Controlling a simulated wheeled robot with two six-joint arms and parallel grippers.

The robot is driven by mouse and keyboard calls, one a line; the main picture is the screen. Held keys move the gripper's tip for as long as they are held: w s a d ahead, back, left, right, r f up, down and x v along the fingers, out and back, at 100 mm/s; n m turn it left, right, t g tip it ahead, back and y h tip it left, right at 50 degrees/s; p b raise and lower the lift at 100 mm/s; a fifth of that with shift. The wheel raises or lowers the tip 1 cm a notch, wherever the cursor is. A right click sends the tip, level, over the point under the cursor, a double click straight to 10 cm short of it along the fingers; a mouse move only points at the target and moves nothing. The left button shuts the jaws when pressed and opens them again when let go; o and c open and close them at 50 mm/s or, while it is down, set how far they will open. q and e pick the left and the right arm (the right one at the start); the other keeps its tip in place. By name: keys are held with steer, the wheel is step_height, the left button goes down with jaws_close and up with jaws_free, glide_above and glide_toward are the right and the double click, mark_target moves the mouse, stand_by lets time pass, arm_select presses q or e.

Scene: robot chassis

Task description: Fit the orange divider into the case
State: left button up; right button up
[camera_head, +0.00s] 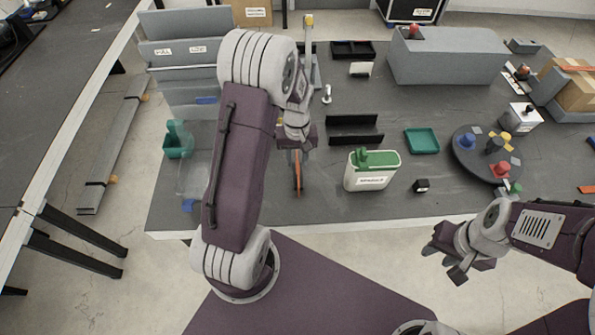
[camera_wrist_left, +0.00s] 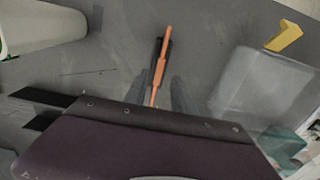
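The orange divider (camera_head: 297,174) is a thin upright piece seen nearly edge-on at the table's middle left; it also shows in the left wrist view (camera_wrist_left: 159,68). My left gripper (camera_head: 296,150) is above it, partly hidden by my own arm. In the left wrist view its blurred fingers (camera_wrist_left: 160,95) are apart, one on each side of the divider, with gaps visible. A clear, see-through box (camera_head: 193,172), possibly the case, stands left of the divider, partly hidden by my arm; it also shows in the left wrist view (camera_wrist_left: 258,84). My right gripper (camera_head: 446,262) is open and empty off the table's front edge.
A white bin with a green top (camera_head: 371,170) stands right of the divider. A black angled holder (camera_head: 354,131), a teal tray (camera_head: 421,140) and a round turntable (camera_head: 468,154) lie beyond. The table strip near the front edge is mostly clear.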

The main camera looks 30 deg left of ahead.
mark_target(298, 173)
arm_select(q)
steer(key=f, duration=0.4)
steer(key=shift+d+f, duration=0.2)
steer(key=shift+f, duration=0.2)
steer(key=shift+w+a+f, duration=0.1)
steer(key=shift+a+f, duration=0.05)
steer(key=shift+f, duration=0.1)
jaws_close()
